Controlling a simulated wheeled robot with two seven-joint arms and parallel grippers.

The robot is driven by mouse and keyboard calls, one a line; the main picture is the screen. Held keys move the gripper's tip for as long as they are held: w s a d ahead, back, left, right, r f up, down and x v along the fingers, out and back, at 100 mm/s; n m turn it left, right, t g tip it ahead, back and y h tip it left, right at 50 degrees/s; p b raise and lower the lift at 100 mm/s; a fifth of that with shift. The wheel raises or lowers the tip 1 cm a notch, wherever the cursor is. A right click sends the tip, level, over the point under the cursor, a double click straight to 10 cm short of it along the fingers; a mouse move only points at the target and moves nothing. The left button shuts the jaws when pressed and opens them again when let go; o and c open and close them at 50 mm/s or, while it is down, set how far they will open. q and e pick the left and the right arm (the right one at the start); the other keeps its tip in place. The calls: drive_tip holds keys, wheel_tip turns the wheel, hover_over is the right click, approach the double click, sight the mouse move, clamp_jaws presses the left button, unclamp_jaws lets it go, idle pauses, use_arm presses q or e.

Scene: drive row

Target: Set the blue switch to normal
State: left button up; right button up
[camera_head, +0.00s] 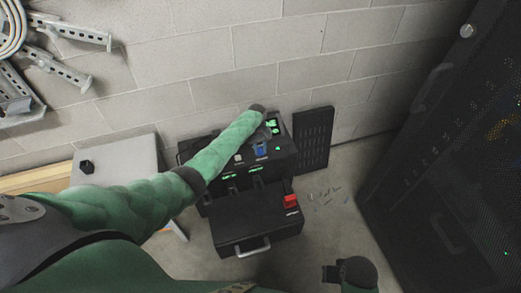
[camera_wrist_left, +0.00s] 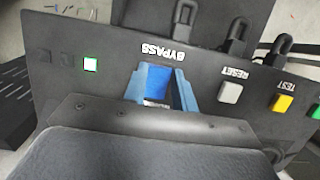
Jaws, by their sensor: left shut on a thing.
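The blue switch (camera_head: 261,150) sits on the sloped top of a black control box (camera_head: 222,178) by the wall. In the left wrist view the blue switch (camera_wrist_left: 157,80) stands beside the upside-down word BYPASS. My left gripper (camera_head: 263,142) reaches over the panel from behind my green arm. In the wrist view its two blue fingers (camera_wrist_left: 160,94) flank the switch and are shut on it. The lower part of the switch is hidden by the gripper body. My right gripper (camera_head: 329,273) is at the bottom, apart from the box; its opening is unclear.
An open drawer (camera_head: 250,226) with a red part (camera_head: 291,201) juts out in front. A dark mesh cabinet (camera_head: 450,170) stands right.

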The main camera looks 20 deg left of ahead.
sight(259, 149)
use_arm(q)
drive_tip(key=shift+c, duration=0.2)
drive_tip(key=o, duration=1)
drive_tip(key=shift+r, duration=0.1)
drive_tip(key=shift+w+a+r, duration=0.1)
drive_tip(key=shift+w+r, duration=0.05)
drive_tip(key=shift+r, duration=0.1)
drive_tip(key=v, duration=0.5)
drive_tip(key=shift+w+r+b, duration=0.1)
drive_tip(key=shift+r+b, duration=0.25)
drive_tip(key=shift+w+a+r, duration=0.15)
drive_tip(key=shift+r, duration=0.5)
use_arm(e)
drive_tip(key=r, duration=0.4)
drive_tip(key=shift+s+a, duration=0.1)
drive_tip(key=shift+s, duration=0.2)
drive_tip(key=shift+s+d+f, duration=0.1)
drive_tip(key=shift+d+f, duration=0.2)
drive_tip(key=shift+f, duration=0.1)
